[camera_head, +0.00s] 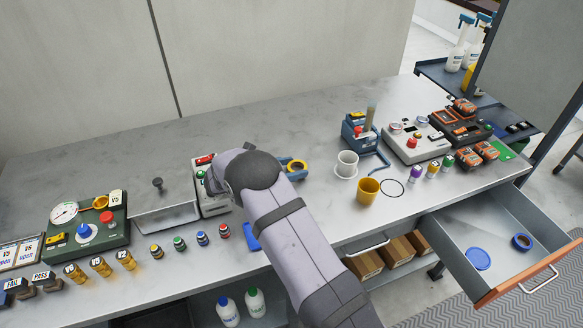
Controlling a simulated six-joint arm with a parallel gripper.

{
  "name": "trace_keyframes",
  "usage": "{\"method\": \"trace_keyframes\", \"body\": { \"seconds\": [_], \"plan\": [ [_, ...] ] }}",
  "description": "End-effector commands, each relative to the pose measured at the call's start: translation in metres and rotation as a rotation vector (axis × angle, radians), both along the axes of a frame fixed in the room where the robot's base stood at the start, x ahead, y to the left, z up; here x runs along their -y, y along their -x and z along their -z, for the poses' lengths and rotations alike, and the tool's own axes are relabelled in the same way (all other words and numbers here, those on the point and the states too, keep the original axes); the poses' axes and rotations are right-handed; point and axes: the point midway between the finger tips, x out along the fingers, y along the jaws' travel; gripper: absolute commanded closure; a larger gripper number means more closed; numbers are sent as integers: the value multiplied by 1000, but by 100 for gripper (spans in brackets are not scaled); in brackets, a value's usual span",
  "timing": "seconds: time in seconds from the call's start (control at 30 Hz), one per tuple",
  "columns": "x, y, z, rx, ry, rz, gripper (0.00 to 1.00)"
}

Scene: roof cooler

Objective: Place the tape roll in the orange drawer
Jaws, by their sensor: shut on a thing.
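The orange-fronted drawer (508,290) is pulled open at the right end of the bench. My arm reaches over the middle of the bench. Its wrist turns left above a grey box with buttons. My gripper's fingers and anything between them are hidden behind the arm.
Grey and black instrument boxes and orange battery packs crowd the right back. A green gauge box (87,224) and small jars are at left.

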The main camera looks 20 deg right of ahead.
Motion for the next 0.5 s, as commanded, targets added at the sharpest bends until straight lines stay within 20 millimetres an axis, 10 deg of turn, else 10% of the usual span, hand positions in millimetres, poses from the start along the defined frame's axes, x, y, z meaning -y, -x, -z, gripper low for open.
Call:
{"method": "trace_keyframes", "body": {
  "seconds": [0.13,0.17,0.23,0.5],
  "plan": [
    [0,0,4,0,0,0,78],
    [0,0,3,0,0,0,48],
    [0,0,3,0,0,0,34],
    [0,0,3,0,0,0,34]
  ]
}}
